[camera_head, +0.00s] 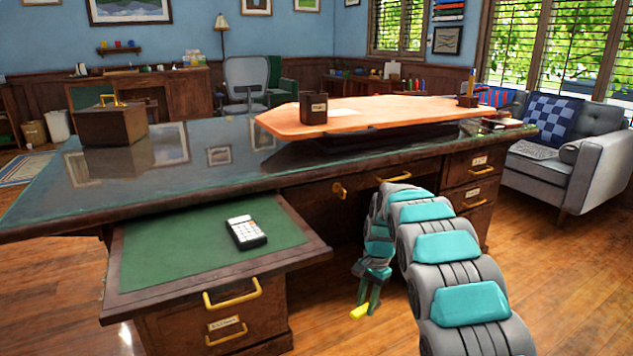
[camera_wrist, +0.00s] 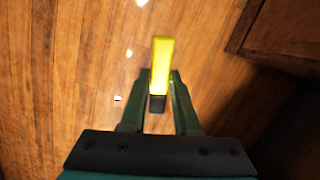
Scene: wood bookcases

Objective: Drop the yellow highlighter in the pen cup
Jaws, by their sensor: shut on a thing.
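My gripper (camera_head: 369,292) hangs low in front of the desk, over the wood floor, fingers pointing down. It is shut on the yellow highlighter (camera_head: 359,312), whose yellow end sticks out below the fingers. In the wrist view, the highlighter (camera_wrist: 161,62) stands between the two fingers (camera_wrist: 158,95), with its dark end nearer the palm. A dark brown cup (camera_head: 313,108) with a pale label stands upright on the orange raised board; its inside is hidden. A smaller cup (camera_head: 467,101) holding pens stands at the board's far right end.
The raised board (camera_head: 400,112) sits on the glossy desk top (camera_head: 220,185), above and beyond my gripper. A green pull-out leaf (camera_head: 180,245) with a calculator (camera_head: 246,232) juts out at left. Drawers with brass handles front the desk. A wooden box (camera_head: 112,125) stands far left.

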